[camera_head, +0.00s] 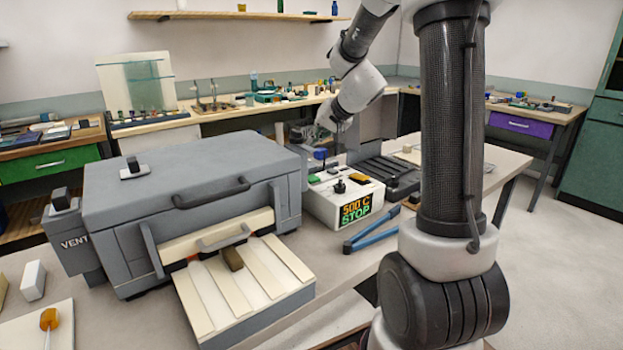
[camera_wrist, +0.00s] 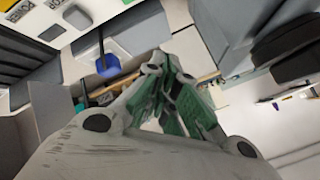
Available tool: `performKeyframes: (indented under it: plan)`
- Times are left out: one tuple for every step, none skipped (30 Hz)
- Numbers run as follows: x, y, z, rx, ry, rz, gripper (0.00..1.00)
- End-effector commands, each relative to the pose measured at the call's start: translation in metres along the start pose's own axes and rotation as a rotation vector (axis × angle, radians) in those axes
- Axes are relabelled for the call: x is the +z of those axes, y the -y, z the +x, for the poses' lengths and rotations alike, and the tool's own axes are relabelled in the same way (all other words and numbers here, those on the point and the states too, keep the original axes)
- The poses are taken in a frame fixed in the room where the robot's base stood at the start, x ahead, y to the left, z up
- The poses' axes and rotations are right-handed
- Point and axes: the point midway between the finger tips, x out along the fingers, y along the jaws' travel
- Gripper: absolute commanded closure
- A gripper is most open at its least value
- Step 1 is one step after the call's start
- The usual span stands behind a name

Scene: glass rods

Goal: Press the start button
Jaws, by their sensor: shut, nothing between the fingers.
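A white control box (camera_head: 325,205) stands on the bench, right of the grey furnace (camera_head: 195,175). Its front display (camera_head: 356,209) reads "500 C STOP". On its top are a small green button (camera_head: 314,179), a black knob (camera_head: 339,187) and other small controls; I cannot read which is labelled start. My gripper (camera_wrist: 160,68) is shut and empty in the wrist view, its fingertips together. A labelled white panel (camera_wrist: 40,22) shows at that view's upper left, apart from the fingers. In the head view my wrist is above and behind the box; the fingertips are hard to make out.
A blue-capped item (camera_head: 320,154) stands behind the box; a blue part (camera_wrist: 108,65) shows near my fingers. The furnace's pale slatted shelf (camera_head: 240,285) projects forward.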

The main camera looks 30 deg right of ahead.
Motion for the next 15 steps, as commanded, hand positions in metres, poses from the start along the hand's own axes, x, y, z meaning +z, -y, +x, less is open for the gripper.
performKeyframes:
  plan:
    - [0.002, -0.003, 0.003, 0.001, 0.002, 0.001, 1.0]
    - [0.004, -0.004, 0.005, 0.001, 0.002, 0.002, 1.0]
    - [0.006, -0.007, 0.009, 0.001, 0.002, 0.001, 1.0]
    - [0.009, -0.009, 0.012, 0.001, 0.003, 0.003, 1.0]
    - [0.011, -0.011, 0.015, 0.002, 0.003, 0.002, 1.0]
    - [0.014, -0.014, 0.018, 0.002, 0.003, 0.003, 1.0]
    - [0.017, -0.017, 0.022, 0.002, 0.004, 0.003, 1.0]
    - [0.019, -0.019, 0.025, 0.002, 0.005, 0.004, 1.0]
    - [0.022, -0.022, 0.029, 0.002, 0.004, 0.004, 1.0]
    - [0.024, -0.024, 0.032, 0.002, 0.003, 0.004, 1.0]
    - [0.026, -0.027, 0.035, 0.003, 0.003, 0.003, 1.0]
    - [0.028, -0.029, 0.038, 0.003, 0.003, 0.003, 1.0]
    - [0.03, -0.031, 0.041, 0.003, 0.002, 0.004, 1.0]
    - [0.032, -0.033, 0.043, 0.002, 0.002, 0.003, 1.0]
    - [0.034, -0.035, 0.046, 0.002, 0.002, 0.003, 1.0]
